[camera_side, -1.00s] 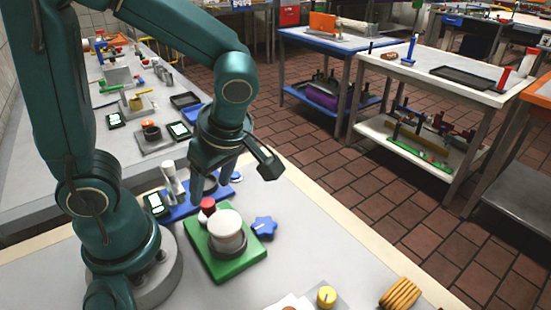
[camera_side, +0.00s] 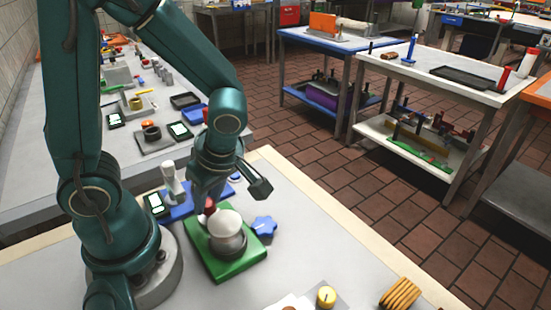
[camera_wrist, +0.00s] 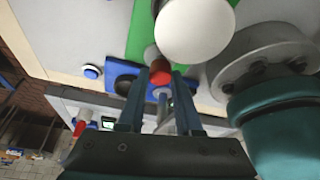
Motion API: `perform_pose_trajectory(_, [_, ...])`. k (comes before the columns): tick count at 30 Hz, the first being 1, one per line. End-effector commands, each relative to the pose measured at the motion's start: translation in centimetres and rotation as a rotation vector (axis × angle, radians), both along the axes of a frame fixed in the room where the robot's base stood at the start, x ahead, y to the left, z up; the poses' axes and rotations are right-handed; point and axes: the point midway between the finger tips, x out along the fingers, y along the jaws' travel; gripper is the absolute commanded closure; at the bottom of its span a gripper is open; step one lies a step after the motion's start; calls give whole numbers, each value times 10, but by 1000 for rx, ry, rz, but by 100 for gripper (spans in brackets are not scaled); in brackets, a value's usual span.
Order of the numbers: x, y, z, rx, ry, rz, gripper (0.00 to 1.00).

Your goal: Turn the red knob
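The red knob (camera_side: 210,207) is a small cylinder at the left side of a white, round-topped piece (camera_side: 224,223) on a green base (camera_side: 240,265). My gripper (camera_side: 207,198) points down at the knob from above and hides part of it in the side view. In the wrist view the red knob (camera_wrist: 160,72) lies between my two fingertips, which look shut against its sides. The white round top (camera_wrist: 195,28) is close beside the fingertips there, apart from them.
A blue star-shaped knob (camera_side: 264,226) is right of the green base. A blue fixture (camera_side: 182,210) and a dark device (camera_side: 156,204) are behind. A yellow knob (camera_side: 326,296) and a ridged tan piece (camera_side: 400,293) are at the front edge. Bare table lies between.

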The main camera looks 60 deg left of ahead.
Motion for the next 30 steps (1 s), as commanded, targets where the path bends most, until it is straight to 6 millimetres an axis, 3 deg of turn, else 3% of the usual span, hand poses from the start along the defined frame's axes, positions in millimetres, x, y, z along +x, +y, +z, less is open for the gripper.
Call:
perform_pose_trajectory(11, [0, -1, 0, -2, -1, -76, 100])
perform_pose_trajectory(30, [-3, -1, 0, -2, -1, -480, 100])
